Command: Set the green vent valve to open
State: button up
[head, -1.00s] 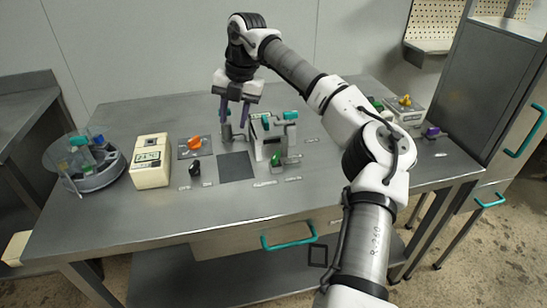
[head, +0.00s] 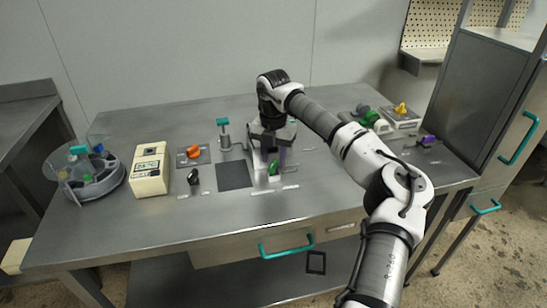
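A small green handle (head: 273,168) stands upright on a pale base near the middle of the table, right of a dark square plate. A second green part (head: 370,118) sits at the back right. The labels are too small to read, so I cannot tell by them which is the vent valve. My gripper and wrist hide most of the white unit behind the handle.
A teal-topped post (head: 223,131) stands left of my gripper. An orange knob (head: 193,151), a black knob (head: 193,177) and a cream box with a display (head: 150,170) are further left. A round clear-walled carousel (head: 97,180) is at the far left. A yellow knob (head: 401,108) and purple handle (head: 428,140) are right.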

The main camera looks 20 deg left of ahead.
jog(key=shift+f, duration=0.8)
grip_shut()
